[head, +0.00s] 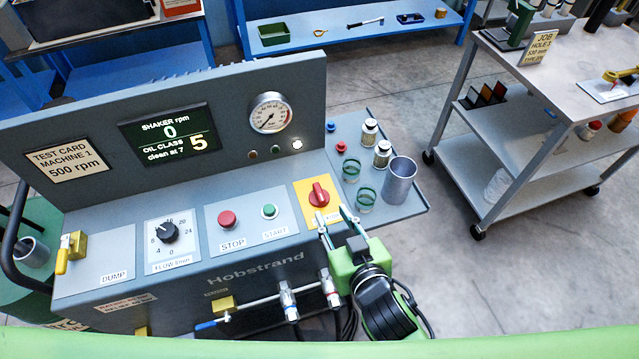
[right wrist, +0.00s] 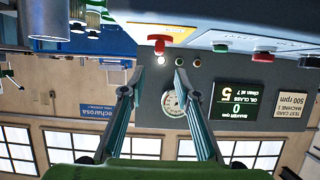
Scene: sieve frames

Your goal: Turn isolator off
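The isolator is a red rotary knob (head: 319,195) on a yellow plate (head: 303,188) at the right end of the machine's sloped panel. Its grip ridge looks roughly upright in the head view. My right gripper (head: 335,216) is open and empty, its fingertips just in front of and right of the knob. Contact cannot be told from the head view. In the right wrist view, which is upside down, the red knob (right wrist: 168,36) lies beyond the gap between the open fingers (right wrist: 157,70), apart from them. The plate's label is partly hidden. My left gripper is not in view.
The red STOP button (head: 227,219) and green START button (head: 269,211) sit left of the isolator. The display (head: 170,131) reads shaker 0 rpm. Hose fittings (head: 289,300) are below.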

